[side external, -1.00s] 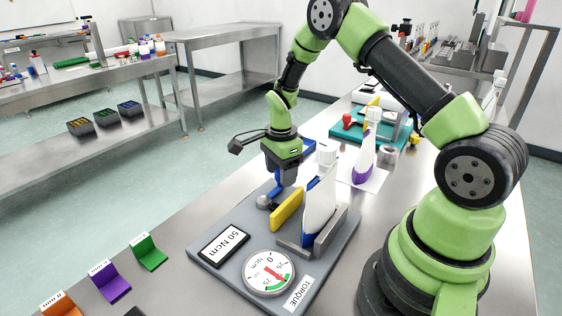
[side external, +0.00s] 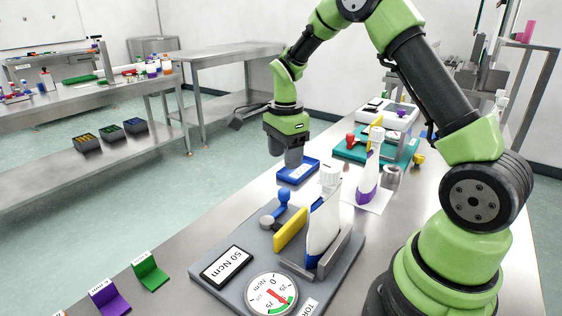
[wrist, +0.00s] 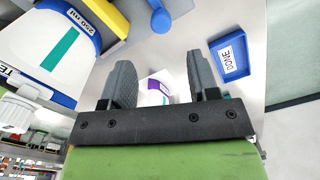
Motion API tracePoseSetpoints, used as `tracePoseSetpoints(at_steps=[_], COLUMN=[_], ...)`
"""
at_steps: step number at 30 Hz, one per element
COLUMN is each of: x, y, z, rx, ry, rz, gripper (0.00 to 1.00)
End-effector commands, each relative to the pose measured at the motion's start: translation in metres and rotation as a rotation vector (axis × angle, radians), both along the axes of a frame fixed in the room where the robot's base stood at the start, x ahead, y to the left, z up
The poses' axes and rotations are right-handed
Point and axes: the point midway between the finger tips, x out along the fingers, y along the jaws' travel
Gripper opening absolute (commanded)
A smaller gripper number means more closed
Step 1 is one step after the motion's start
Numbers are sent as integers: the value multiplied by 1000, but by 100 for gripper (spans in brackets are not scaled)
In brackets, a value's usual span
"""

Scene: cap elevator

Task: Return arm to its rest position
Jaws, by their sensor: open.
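My gripper (side external: 293,157) is open and empty, raised in the air, fingers pointing down. In the side view it overlaps the small blue tray (side external: 312,168); I cannot tell its exact height above it. In the wrist view the open fingers (wrist: 160,65) have nothing between them but table and a distant purple-and-white bottle. The blue tray, labelled DONE (wrist: 240,65), lies to the right of the fingers there. The grey torque fixture (side external: 222,292) holds an upright white bottle (side external: 322,228) with a capped top, beside a yellow block (side external: 291,229) and a blue-knobbed lever (side external: 283,198).
A purple-and-white bottle (side external: 373,172) stands on a white sheet, beside a metal cup (side external: 391,176). A teal board (side external: 350,150) lies farther back. Green (side external: 151,276) and purple (side external: 109,299) stands sit at the front left. The air around my gripper looks clear.

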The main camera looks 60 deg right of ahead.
Motion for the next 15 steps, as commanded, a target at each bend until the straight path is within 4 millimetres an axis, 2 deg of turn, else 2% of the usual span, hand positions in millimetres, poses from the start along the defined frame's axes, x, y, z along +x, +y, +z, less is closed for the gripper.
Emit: tracePoseSetpoints(at_steps=[4,8,12,15], x=[-5,-21,-52,-78], y=[12,36,63,82], z=[28,72,115,138], rx=[-5,-22,-59,-99], ry=[-53,-144,-255,-332], rz=[112,331,606,800], gripper=[55,55,55,55])
